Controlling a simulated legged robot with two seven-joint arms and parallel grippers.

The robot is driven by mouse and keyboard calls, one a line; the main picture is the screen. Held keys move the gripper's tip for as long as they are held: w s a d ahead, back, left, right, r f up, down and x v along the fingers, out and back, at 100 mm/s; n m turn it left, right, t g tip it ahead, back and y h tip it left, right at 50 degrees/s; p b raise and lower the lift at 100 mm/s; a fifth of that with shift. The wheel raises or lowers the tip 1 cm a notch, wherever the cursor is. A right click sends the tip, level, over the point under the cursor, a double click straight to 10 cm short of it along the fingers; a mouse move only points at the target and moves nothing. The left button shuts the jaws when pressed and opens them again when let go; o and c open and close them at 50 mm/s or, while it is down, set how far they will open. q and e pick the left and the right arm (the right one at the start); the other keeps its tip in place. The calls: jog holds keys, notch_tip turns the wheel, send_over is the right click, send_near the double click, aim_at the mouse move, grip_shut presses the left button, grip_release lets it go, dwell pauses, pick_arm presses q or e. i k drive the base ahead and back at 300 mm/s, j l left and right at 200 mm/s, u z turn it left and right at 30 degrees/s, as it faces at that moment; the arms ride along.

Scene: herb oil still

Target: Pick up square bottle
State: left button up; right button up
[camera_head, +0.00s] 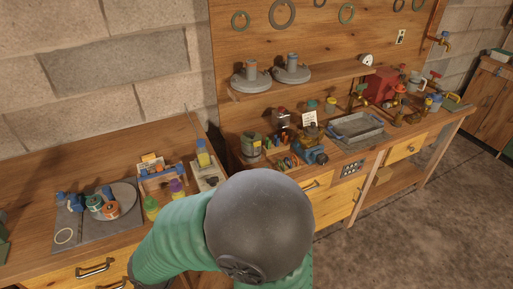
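No gripper shows; a green arm of mine with a dark round joint fills the bottom middle and hides part of the benches' front. I cannot tell for sure which item is the square bottle. A yellow bottle with a blue top (202,155) stands upright at the right end of the left bench. A yellow-green bottle (151,208) and a bottle with a purple top (177,190) stand near that bench's front, close to my arm. Their shapes are too small to make out.
The left bench (25,205) also holds a round grey plate (123,194) and orange-and-teal spools (112,209). The right bench carries a metal tray (357,127), a red machine (381,86) and several jars and tools. A shelf above holds two grey round weights (251,79). Open floor (420,235) lies at right.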

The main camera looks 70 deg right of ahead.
aim_at(203, 155)
jog(key=z, duration=1.85)
